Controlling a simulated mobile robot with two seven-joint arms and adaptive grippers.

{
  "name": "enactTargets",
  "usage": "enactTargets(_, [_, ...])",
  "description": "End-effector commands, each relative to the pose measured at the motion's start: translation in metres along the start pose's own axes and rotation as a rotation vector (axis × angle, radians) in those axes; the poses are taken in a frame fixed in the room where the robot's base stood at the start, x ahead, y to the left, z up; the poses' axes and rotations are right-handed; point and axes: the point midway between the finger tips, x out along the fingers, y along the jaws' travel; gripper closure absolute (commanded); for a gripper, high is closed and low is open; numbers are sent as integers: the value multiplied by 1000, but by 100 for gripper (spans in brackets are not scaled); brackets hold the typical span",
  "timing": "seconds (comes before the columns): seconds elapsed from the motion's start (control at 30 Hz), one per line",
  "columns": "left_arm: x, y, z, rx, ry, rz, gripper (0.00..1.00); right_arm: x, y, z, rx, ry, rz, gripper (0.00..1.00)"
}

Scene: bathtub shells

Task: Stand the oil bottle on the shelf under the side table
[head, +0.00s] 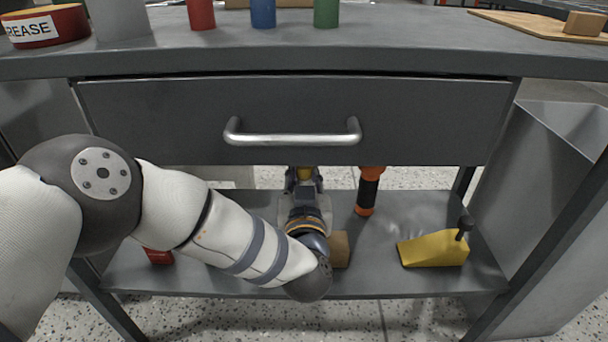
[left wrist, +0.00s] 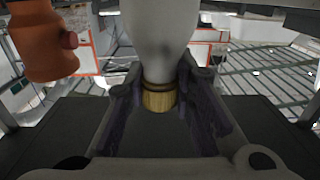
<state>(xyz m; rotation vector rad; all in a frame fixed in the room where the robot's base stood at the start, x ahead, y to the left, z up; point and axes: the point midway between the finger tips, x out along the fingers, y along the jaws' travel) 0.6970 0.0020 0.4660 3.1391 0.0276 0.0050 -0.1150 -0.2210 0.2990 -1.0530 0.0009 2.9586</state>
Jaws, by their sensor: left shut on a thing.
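The oil bottle (left wrist: 158,40) is a pale grey body with a yellow band at its narrow end in the left wrist view. My left gripper (left wrist: 159,82) is shut on that narrow end. In the head view my left gripper (head: 304,182) is over the lower shelf (head: 385,277), below the drawer of the side table (head: 400,60). A bit of yellow (head: 304,173) shows at its fingers; the rest of the bottle is hidden behind the drawer front. I cannot tell whether the bottle touches the shelf. My right gripper is not in view.
An orange and black object (head: 367,194) stands on the shelf right of the gripper. A yellow wedge (head: 433,252) lies at right, a brown block (head: 341,249) beside my wrist, and a red object (head: 158,257) at left. The drawer handle (head: 292,138) sticks out above.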

Motion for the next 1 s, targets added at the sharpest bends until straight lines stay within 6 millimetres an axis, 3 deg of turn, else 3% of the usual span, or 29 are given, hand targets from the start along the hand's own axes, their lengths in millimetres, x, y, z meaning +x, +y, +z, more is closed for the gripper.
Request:
enactTargets(0.07, [0, 0, 3, 1, 0, 1, 100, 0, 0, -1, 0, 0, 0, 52])
enactTargets(0.1, [0, 0, 3, 1, -1, 1, 72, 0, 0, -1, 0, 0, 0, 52])
enactTargets(0.17, [0, 0, 3, 1, -1, 1, 59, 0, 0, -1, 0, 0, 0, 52])
enactTargets(0.2, [0, 0, 3, 1, -1, 1, 57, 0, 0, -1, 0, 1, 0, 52])
enactTargets(0.53, [-3, 0, -2, 0, -1, 1, 57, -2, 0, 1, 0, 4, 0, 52])
enactTargets(0.8, [-73, 1, -7, 2, 0, 4, 57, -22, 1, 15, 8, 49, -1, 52])
enactTargets(1.0, [-112, 0, -3, 1, -1, 2, 57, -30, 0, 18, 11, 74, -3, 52])
